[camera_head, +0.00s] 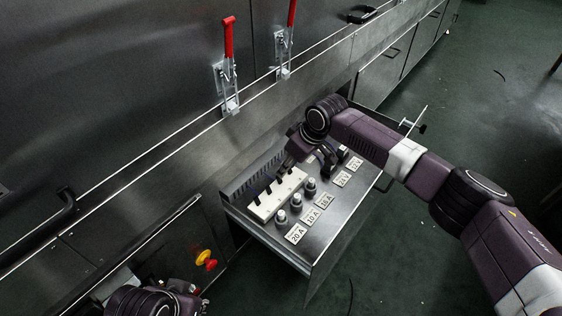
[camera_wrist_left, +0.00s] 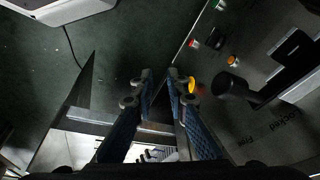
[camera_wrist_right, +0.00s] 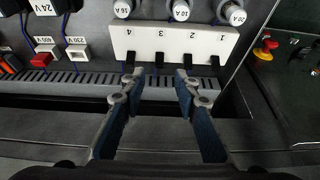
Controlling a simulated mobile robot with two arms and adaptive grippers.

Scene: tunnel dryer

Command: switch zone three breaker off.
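The white breaker strip (camera_head: 262,209) lies in the open drawer in the head view. In the right wrist view the breaker strip (camera_wrist_right: 172,41) carries the numbers 4, 3, 2, 1 from left to right, each above a black lever. All levers point the same way, toward the slotted duct. My right gripper (camera_wrist_right: 160,78) is open, its fingertips either side of the number 3 lever (camera_wrist_right: 159,64); I cannot tell whether they touch anything. My left gripper (camera_wrist_left: 159,74) is open and empty, above the floor and away from the strip.
Fuse caps (camera_head: 296,199) and amp labels (camera_head: 297,234) sit beside the strip. The drawer (camera_head: 315,262) sticks out from the cabinet. Red-handled clamps (camera_head: 229,40) stand on the dryer wall. Red and yellow buttons (camera_head: 205,257) are at lower left. Green floor is free at right.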

